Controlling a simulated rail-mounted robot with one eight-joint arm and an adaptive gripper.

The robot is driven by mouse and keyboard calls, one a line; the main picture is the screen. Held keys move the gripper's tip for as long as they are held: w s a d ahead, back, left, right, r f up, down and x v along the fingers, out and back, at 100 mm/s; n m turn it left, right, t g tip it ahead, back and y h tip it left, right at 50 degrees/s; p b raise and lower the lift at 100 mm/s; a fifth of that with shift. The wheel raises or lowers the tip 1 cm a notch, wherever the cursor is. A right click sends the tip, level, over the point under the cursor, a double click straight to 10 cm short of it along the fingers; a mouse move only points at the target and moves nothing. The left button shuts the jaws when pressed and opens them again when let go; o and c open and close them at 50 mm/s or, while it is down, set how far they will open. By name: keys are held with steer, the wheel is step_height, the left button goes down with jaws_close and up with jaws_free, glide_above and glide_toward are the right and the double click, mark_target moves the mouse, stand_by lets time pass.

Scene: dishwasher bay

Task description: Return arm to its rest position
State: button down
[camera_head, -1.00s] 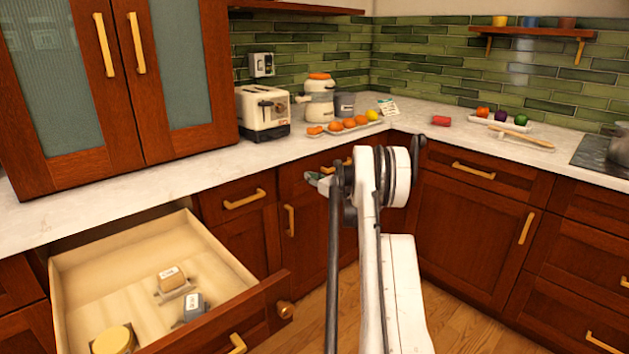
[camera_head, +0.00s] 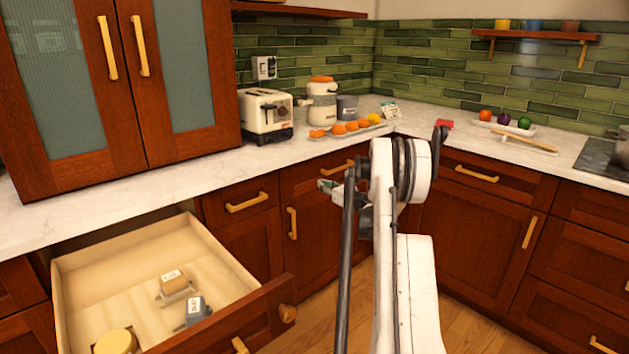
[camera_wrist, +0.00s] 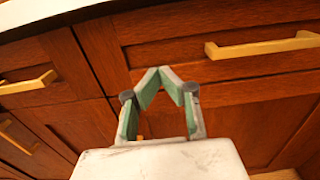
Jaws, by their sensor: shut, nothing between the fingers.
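My gripper (camera_wrist: 161,80) is in the middle of the wrist view, its green-lined fingers drawn together at the tips with nothing between them. Behind it are wooden cabinet fronts with brass handles. In the head view my gripper (camera_head: 328,186) shows only in part, to the left of my white arm, in front of the corner cabinets and below the counter edge. The arm hides part of it. My gripper appears apart from the cabinet faces.
An open drawer (camera_head: 268,318) juts out at the lower left, with several containers inside. The counter (camera_head: 120,180) holds a toaster (camera_head: 266,114), a tray of oranges and a tray of coloured balls. Wooden floor (camera_head: 462,322) shows beside my arm.

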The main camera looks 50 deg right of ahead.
steer(key=s, duration=0.6)
steer(key=shift+a+p, duration=0.35)
steer(key=shift+p, duration=0.1)
steer(key=w+a+r+n+g+y+p, duration=0.15)
steer(key=a+r+n, duration=0.3)
steer(key=a, duration=0.55)
steer(key=w+a+r+n+g+y+p, duration=0.15)
steer(key=w+a+r+n, duration=0.35)
steer(key=a, duration=0.6)
steer(key=a+r+n+g+y, duration=0.15)
steer(key=a+r+n, duration=0.25)
steer(key=a+r, duration=0.45)
steer(key=s+a+r+n+g+p, duration=0.15)
steer(key=s+a+n, duration=0.25)
steer(key=a, duration=0.6)
steer(key=s+a+r+n+g, duration=0.2)
steer(key=s+a+n, duration=0.2)
steer(key=a, duration=0.7)
steer(key=s+a+n+g+h+p, duration=0.1)
steer(key=s+a+n, duration=0.4)
steer(key=s, duration=0.3)
steer(key=s+a+f+n+g+p, duration=0.1)
steer(key=s+a+n, duration=0.3)
steer(key=s, duration=0.5)
steer(key=s+a+n+h+p, duration=0.1)
steer(key=s+a+n, duration=0.4)
steer(key=s, duration=0.3)
steer(key=shift+s+a+f+n+g+h+p, duration=0.3)
steer(key=shift+f+n+g+h+p, duration=0.1)
steer(key=shift+n, duration=0.45)
